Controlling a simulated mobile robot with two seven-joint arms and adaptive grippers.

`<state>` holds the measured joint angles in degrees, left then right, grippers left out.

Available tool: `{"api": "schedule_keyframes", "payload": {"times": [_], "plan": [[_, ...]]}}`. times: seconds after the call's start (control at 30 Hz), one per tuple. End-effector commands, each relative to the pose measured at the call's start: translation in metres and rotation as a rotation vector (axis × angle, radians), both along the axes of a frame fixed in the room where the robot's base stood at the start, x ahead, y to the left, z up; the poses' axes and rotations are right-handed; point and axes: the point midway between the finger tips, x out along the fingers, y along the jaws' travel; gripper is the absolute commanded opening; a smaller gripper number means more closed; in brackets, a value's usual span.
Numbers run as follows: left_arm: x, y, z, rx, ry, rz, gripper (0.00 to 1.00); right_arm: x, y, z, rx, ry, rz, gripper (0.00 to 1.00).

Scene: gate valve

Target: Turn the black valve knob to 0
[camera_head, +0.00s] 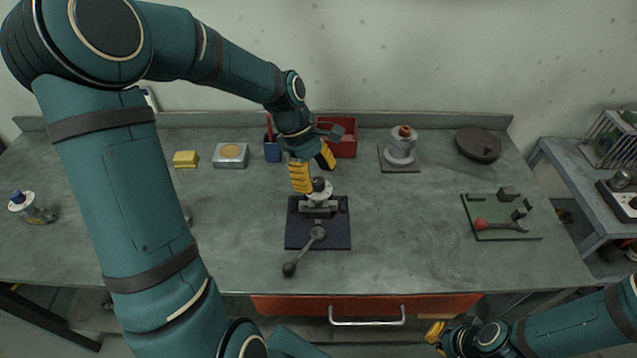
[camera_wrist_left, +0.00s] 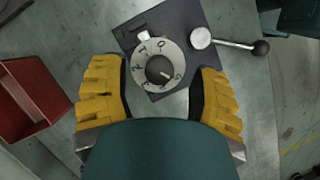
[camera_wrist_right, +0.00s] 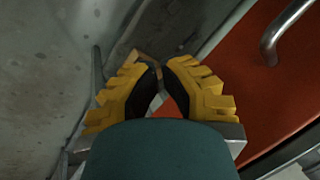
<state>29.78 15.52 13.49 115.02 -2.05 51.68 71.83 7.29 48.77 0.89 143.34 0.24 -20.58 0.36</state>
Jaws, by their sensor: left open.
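The black valve knob (camera_wrist_left: 159,69) sits in the middle of a round white numbered dial (camera_wrist_left: 146,52) in the left wrist view. Its pale pointer mark points to the lower right there; the numerals are too small to read surely. In the head view the knob (camera_head: 319,185) stands on a fixture on a dark base plate (camera_head: 305,240). My left gripper (camera_head: 316,180) is just above it. Its yellow fingers are open, one on each side of the dial in the left wrist view; contact is not visible. My right gripper (camera_wrist_right: 160,68) is shut and empty, below the table's front edge.
A lever with a black ball end (camera_head: 289,269) reaches toward the front from the base plate. A red bin (camera_head: 345,147) and blue bin (camera_head: 272,152) stand behind. A green board with a red-knobbed lever (camera_head: 480,224) lies right. The table between is clear.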

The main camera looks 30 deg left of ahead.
Motion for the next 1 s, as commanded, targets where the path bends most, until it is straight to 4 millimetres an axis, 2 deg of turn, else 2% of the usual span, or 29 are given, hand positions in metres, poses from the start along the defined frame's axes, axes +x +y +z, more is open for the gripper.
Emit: {"api": "schedule_keyframes", "payload": {"times": [0.2, 0.5, 0.53, 0.6, 0.7, 1.0], "plan": [[0.0, -0.007, -0.015, -0.001, 0.001, 0.0, 0.61, -0.001, 0.0, -0.003, 0.0, 0.002, 0.002, 0.0], [0.0, -0.007, -0.016, 0.0, 0.0, 0.0, 0.61, -0.001, 0.0, -0.003, 0.0, 0.002, 0.002, 0.0], [0.0, -0.007, -0.016, 0.0, 0.0, 0.0, 0.56, -0.001, 0.0, -0.003, 0.0, 0.002, 0.002, 0.0], [0.0, -0.007, -0.016, 0.0, 0.0, 0.0, 0.31, -0.001, 0.0, -0.003, 0.0, 0.002, 0.002, 0.0], [0.0, -0.007, -0.016, 0.0, 0.0, 0.0, 0.0, -0.001, 0.0, -0.003, 0.0, 0.002, 0.002, 0.0], [-0.001, -0.007, -0.016, -0.001, 0.001, -0.004, 0.0, -0.001, 0.0, -0.003, 0.0, 0.002, 0.002, 0.0]]}}
